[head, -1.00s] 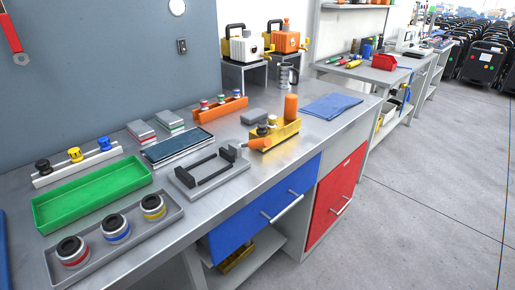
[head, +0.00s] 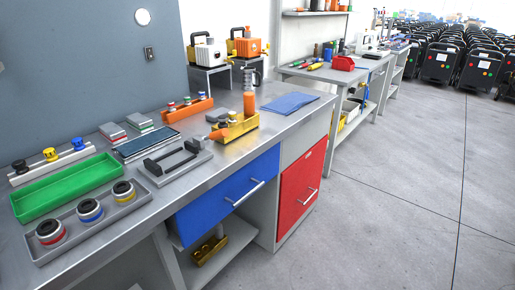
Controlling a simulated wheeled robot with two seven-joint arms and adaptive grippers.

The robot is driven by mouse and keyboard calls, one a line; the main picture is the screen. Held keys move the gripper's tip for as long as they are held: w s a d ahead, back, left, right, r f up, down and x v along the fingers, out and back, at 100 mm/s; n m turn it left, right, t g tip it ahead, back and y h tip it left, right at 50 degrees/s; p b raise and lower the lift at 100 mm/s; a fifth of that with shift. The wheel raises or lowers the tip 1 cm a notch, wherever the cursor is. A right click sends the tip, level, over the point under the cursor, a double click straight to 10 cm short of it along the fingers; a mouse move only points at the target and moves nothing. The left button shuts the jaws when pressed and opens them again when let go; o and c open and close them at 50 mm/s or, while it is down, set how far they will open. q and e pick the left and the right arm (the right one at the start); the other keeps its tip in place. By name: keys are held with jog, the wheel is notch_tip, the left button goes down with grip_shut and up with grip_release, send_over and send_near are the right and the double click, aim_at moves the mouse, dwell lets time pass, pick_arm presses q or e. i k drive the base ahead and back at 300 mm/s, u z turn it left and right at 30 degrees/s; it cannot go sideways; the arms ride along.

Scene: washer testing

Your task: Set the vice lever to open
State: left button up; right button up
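The vice (head: 176,162) lies on the metal workbench, left of the yellow tray. It has a light grey base and dark jaws with a gap between them. An orange lever handle (head: 217,134) shows at the vice's right end, against the yellow tray; which lever position this is I cannot tell. Neither of my grippers is in view.
On the workbench (head: 240,153), a green tray (head: 65,187) and a grey tray with three round parts (head: 91,212) stand at left. Open floor (head: 400,200) lies at right.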

aim_at(223, 133)
jog(key=z, duration=0.35)
jog(key=k, duration=0.85)
jog(key=z, duration=0.65)
jog(key=i, duration=1)
jog(key=u, duration=0.75)
jog(key=i, duration=0.7)
jog(key=u, duration=0.85)
